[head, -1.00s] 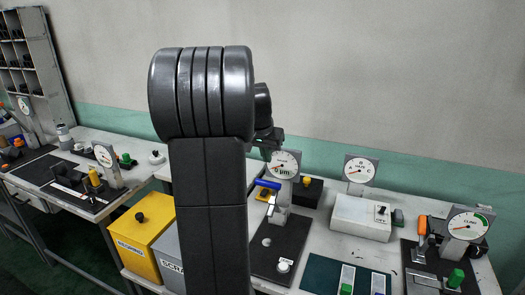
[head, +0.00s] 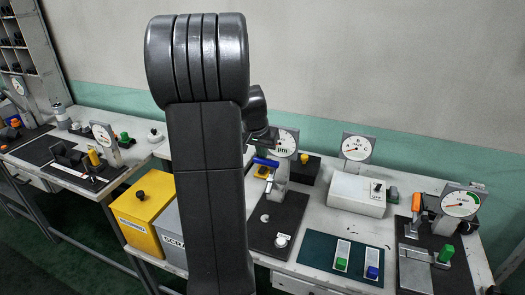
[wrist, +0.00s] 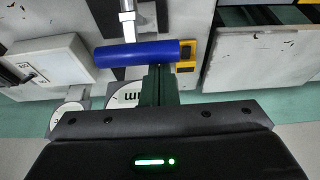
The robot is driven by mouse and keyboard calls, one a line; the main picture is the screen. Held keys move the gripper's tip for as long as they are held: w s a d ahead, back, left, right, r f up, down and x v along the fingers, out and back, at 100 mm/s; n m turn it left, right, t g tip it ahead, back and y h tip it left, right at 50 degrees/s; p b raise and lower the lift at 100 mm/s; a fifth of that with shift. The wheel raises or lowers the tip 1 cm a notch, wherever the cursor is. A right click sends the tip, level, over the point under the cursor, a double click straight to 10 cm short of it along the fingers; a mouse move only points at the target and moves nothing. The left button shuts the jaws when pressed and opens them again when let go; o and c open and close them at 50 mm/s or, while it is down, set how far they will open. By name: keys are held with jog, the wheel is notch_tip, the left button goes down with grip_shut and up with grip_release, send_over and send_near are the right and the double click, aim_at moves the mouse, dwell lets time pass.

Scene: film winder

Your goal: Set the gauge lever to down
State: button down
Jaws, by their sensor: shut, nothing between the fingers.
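The gauge lever has a blue cylindrical handle (head: 265,161) on a metal stem, in front of a round dial (head: 286,143) on a grey post. The post stands on a dark plate (head: 275,232). In the wrist view the blue handle (wrist: 143,53) lies crosswise, with the metal stem (wrist: 127,20) running from it to the top edge. My gripper (wrist: 158,72) is shut and empty, its fingers right at the handle's near side. I cannot tell whether they touch it. In the head view my gripper (head: 266,146) is partly hidden behind my arm, just above the handle.
A white box with a switch (head: 357,194) is to the right, beside another dial (head: 358,147). A dark green mat (head: 317,255) holds green and blue blocks. A yellow bin (head: 142,215) is at the left.

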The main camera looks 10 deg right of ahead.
jog(key=shift+f, duration=0.1)
jog(key=s+a+f+t+b, duration=0.1)
jog(key=b, duration=0.3)
jog(key=shift+s+h, duration=0.1)
jog(key=shift+h, duration=0.2)
jog(key=s+a+f+t+h+b, duration=0.3)
jog(key=s+f+b, duration=0.6)
jog(key=b, duration=2.9)
jog(key=a+f+t, duration=0.2)
jog(key=a, duration=0.1)
jog(key=shift+s+a+f+t+h, duration=0.15)
jog(key=shift+s+t+h, duration=0.2)
jog(key=shift+t+h, duration=0.05)
